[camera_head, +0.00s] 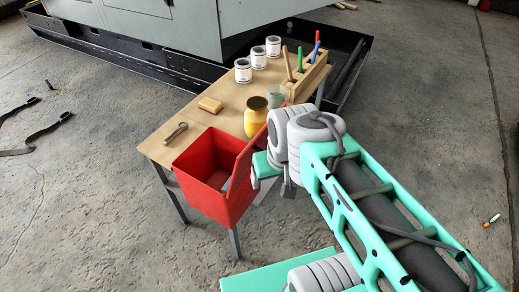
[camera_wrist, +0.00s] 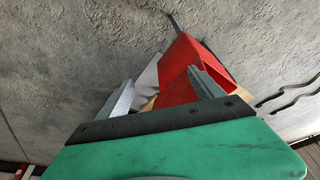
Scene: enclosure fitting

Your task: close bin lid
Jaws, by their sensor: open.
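The red bin (camera_head: 208,203) hangs at the near edge of the wooden table, and its inside is visible from above. Its red lid (camera_head: 246,158) stands raised along the right side, tilted and not over the opening. My gripper is beside the lid on its right in the head view, mostly hidden by my own wrist. In the wrist view my gripper (camera_wrist: 160,76) is open, with red surfaces of the bin (camera_wrist: 183,52) ahead and partly between the fingers. I cannot tell whether a finger touches the lid.
The table (camera_head: 190,118) carries a yellow jar (camera_head: 257,122), a glass jar (camera_head: 275,97), a tan block (camera_head: 210,104), a metal tool (camera_head: 176,133), several white cans (camera_head: 243,71) and a wooden tool holder (camera_head: 306,80).

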